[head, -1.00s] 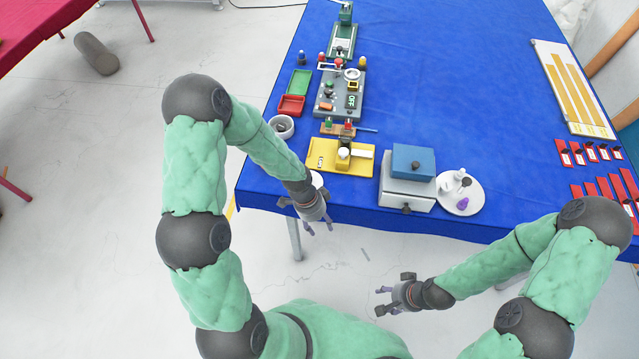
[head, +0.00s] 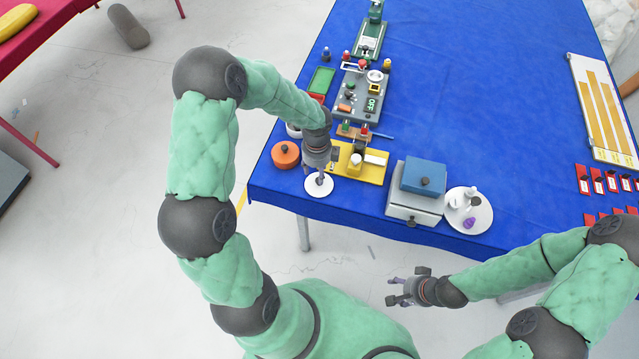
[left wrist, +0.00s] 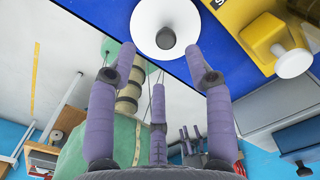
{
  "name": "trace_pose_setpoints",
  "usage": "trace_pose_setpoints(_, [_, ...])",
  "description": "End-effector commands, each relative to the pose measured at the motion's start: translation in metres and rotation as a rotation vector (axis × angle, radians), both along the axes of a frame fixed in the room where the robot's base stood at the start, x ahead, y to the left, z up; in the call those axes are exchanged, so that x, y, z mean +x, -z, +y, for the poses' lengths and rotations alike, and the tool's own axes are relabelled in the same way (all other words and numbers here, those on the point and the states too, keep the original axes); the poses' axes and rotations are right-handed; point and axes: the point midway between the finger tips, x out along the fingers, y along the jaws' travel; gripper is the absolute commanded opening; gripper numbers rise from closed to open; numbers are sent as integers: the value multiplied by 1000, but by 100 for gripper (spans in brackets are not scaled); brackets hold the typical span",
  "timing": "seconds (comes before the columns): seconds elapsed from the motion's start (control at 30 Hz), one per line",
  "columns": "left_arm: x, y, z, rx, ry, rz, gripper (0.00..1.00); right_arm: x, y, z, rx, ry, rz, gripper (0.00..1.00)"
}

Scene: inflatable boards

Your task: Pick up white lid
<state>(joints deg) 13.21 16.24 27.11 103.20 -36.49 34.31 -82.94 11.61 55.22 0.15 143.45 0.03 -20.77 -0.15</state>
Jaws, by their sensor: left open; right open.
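The white lid (head: 316,190), a round disc with a dark knob, lies at the near left edge of the blue table. It also shows at the top of the left wrist view (left wrist: 148,12), its knob toward the gap between my fingers. My left gripper (head: 320,175) is open above the lid and covers part of it in the head view. In the left wrist view its fingers (left wrist: 167,62) are spread, with nothing between them. I cannot tell whether they touch the knob. My right gripper (head: 399,287) is open and empty, in front of the table.
An orange pot (head: 286,156) stands left of the lid. A yellow board (head: 370,174) lies to its right. Further right are a grey box with a blue top (head: 425,177) and a white plate (head: 458,217) with small items. The blue table (head: 480,110) is clear in the middle.

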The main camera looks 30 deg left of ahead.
Motion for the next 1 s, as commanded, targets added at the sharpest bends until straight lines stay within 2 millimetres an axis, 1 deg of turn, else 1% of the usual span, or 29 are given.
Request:
trace_pose_setpoints(0.03, [0,8,0,-1,-1,1,52,0,2,0,0,0,0,54])
trace_pose_setpoints(0.27, [2,22,-1,-2,-1,0,52,0,2,0,0,0,-1,54])
trace_pose_setpoints(0.37, [4,33,-2,-2,-1,1,52,0,3,0,0,0,-1,54])
trace_pose_setpoints(0.5, [7,54,-2,-2,-2,1,52,0,6,0,0,0,-1,54])
trace_pose_setpoints(0.6, [7,65,-2,-2,-3,1,52,0,7,0,0,0,-1,54])
trace_pose_setpoints(0.83, [7,67,-2,-1,-2,-2,52,0,7,0,0,0,-1,54])
trace_pose_setpoints(0.87, [7,67,-2,-1,-2,-2,49,0,7,0,0,0,-1,54])
trace_pose_setpoints(0.9, [7,67,-2,-1,-2,-1,38,0,7,0,0,0,-1,54])
trace_pose_setpoints(0.97, [7,67,-2,-1,-2,-1,21,0,7,0,0,0,-1,54])
trace_pose_setpoints(1.0, [7,67,-2,-1,-2,-1,9,0,7,0,0,0,-1,54])
